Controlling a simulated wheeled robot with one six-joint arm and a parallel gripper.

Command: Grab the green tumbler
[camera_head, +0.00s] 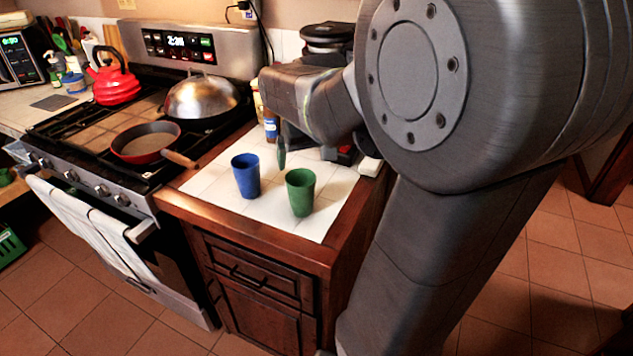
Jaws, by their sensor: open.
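The green tumbler (300,192) stands upright and open-topped on the white tiled counter, near its front right part. The blue tumbler (246,176) stands upright just to its left, with a small gap between them. My gripper (312,154) is beyond the green tumbler, below my wrist, and is partly hidden by my own arm. Its jaws are open, apart from both tumblers. The dark parts near the counter are hard to tell apart from the items behind.
The tiled counter (222,188) has bare room around the tumblers. A stove to the left holds a red pan (146,144), a domed metal lid (202,97) and a red kettle (115,84). A small bottle (271,127) and a dark appliance (328,36) stand at the back.

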